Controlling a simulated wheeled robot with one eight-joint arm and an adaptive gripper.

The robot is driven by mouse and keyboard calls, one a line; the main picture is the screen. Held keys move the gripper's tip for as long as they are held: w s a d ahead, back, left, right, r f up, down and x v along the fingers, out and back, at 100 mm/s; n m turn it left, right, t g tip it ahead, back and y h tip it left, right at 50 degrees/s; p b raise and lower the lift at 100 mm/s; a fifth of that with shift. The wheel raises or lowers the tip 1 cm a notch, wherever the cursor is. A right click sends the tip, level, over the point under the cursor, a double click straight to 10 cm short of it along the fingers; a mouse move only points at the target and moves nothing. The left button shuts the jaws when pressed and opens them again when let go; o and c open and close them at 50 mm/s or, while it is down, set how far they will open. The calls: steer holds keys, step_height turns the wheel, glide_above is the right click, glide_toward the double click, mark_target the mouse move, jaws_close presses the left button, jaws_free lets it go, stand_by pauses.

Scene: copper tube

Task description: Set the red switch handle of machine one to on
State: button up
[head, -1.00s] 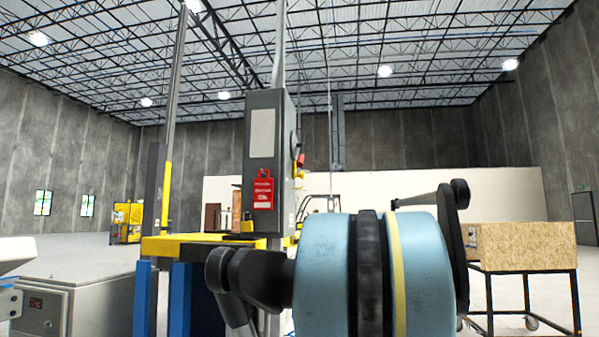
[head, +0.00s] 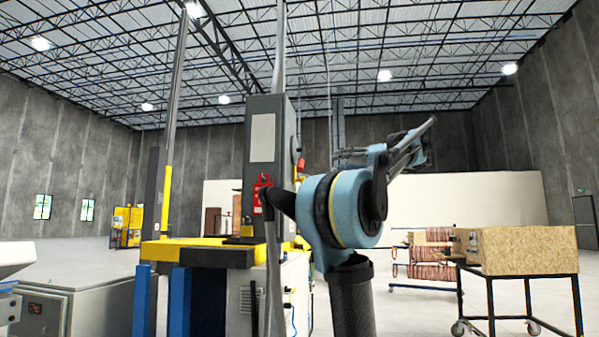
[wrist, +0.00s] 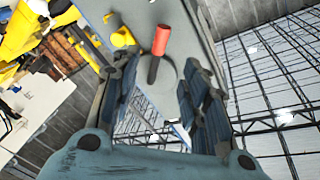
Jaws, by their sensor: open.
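The red switch handle (wrist: 161,40) is a red cylindrical grip on a dark lever, mounted on the side of the grey cabinet of the machine. In the head view, the handle (head: 301,163) shows small at the cabinet's right edge. My gripper (wrist: 158,75) is open and empty in the wrist view, its dark fingers spread wide. The handle appears between and beyond the fingertips, with no contact visible. In the head view my arm rises to the right of the grey cabinet (head: 265,115); the gripper fingers are not clear there.
A yellow knob-like part (wrist: 122,38) sits beside the handle. A wooden crate on a wheeled cart (head: 515,250) stands at right.

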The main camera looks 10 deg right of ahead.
mark_target(300, 166)
steer(key=x, duration=1.6)
steer(key=shift+w+a, duration=0.1)
steer(key=shift+a, duration=0.2)
jaws_close()
